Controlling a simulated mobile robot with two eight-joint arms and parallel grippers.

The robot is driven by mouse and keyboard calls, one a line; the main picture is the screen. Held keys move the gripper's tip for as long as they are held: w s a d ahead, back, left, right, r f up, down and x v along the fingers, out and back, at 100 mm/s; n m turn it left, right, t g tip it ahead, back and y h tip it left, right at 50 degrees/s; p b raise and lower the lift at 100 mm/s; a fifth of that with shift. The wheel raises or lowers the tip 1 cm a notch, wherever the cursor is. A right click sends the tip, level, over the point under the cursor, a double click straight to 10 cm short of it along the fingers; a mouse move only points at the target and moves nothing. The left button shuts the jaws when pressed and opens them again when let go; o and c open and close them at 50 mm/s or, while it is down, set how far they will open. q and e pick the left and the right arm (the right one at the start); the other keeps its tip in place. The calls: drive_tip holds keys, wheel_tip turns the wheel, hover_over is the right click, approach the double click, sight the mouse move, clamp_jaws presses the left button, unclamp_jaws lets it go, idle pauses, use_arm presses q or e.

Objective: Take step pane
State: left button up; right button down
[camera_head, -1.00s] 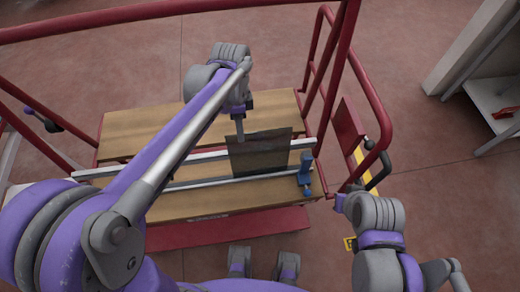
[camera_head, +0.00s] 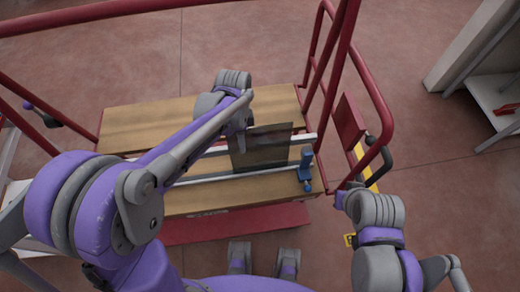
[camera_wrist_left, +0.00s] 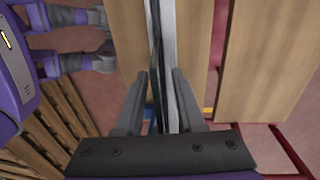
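The pane, a dark see-through sheet (camera_head: 262,148), stands upright along the pale rail of a wooden-topped cart in the head view. In the left wrist view the pane (camera_wrist_left: 155,50) shows edge-on as a thin dark strip beside the pale rail (camera_wrist_left: 171,50). My left gripper (camera_head: 241,138) is at the pane's left end in the head view, its tips mostly hidden by my arm. In the wrist view its two fingers (camera_wrist_left: 159,78) are apart, with the pane's edge between them. My right gripper (camera_head: 343,199) is at the right, away from the pane; its fingers are unclear.
Wooden boards (camera_head: 190,115) form the cart's top. Red guard rails (camera_head: 340,60) rise at its back and right. A blue clamp (camera_head: 305,168) is right of the pane. A grey shelf unit (camera_head: 492,95) stands at the far right. Open floor lies between.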

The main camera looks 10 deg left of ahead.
use_arm(q)
clamp_jaws()
idle(1.2)
